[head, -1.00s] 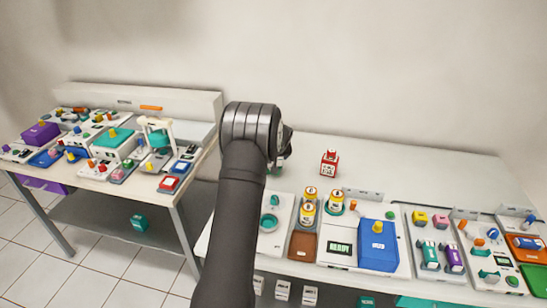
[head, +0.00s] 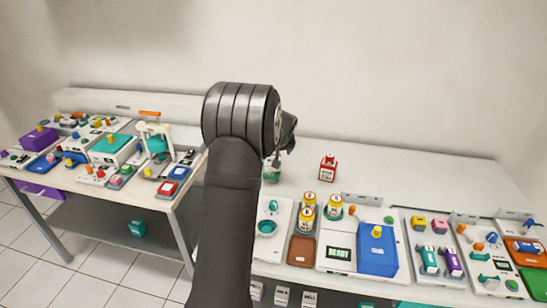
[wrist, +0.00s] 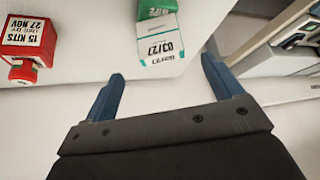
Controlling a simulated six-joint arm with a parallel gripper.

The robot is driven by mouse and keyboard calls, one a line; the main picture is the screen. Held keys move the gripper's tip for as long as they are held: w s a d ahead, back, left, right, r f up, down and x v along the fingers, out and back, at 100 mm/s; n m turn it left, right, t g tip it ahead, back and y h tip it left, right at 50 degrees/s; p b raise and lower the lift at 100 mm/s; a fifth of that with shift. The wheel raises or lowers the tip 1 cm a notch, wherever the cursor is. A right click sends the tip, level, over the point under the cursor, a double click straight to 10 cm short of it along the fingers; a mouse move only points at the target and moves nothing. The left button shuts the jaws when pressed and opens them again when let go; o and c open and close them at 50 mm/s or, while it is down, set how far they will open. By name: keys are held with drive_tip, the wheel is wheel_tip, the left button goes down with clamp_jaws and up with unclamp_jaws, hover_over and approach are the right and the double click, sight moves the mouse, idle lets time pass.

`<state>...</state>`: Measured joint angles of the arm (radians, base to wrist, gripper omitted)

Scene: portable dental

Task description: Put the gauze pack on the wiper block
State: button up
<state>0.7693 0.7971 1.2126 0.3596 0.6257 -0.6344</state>
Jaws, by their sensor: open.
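A green-and-white box printed 03/27 (wrist: 158,42), which may be the gauze pack, stands on the white bench top. It lies just beyond my gripper's fingertips (wrist: 162,75) in the wrist view. The two blue fingers are spread wide, with nothing between them. In the head view, the green box (head: 271,174) is partly hidden behind my gripper (head: 279,156). I cannot tell for sure which item is the wiper block; a brown-topped block (head: 302,251) sits at the front of the bench.
A red bottle-like container (head: 327,168) stands right of the green box; it also shows in the wrist view (wrist: 30,45). The back right bench top is clear. A cluttered table stands left.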

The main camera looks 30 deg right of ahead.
drive_tip(key=shift+v, duration=0.9)
drive_tip(key=x, duration=1.2)
drive_tip(key=shift+f, duration=0.25)
drive_tip(key=shift+s+r, duration=0.1)
drive_tip(key=shift+r, duration=1)
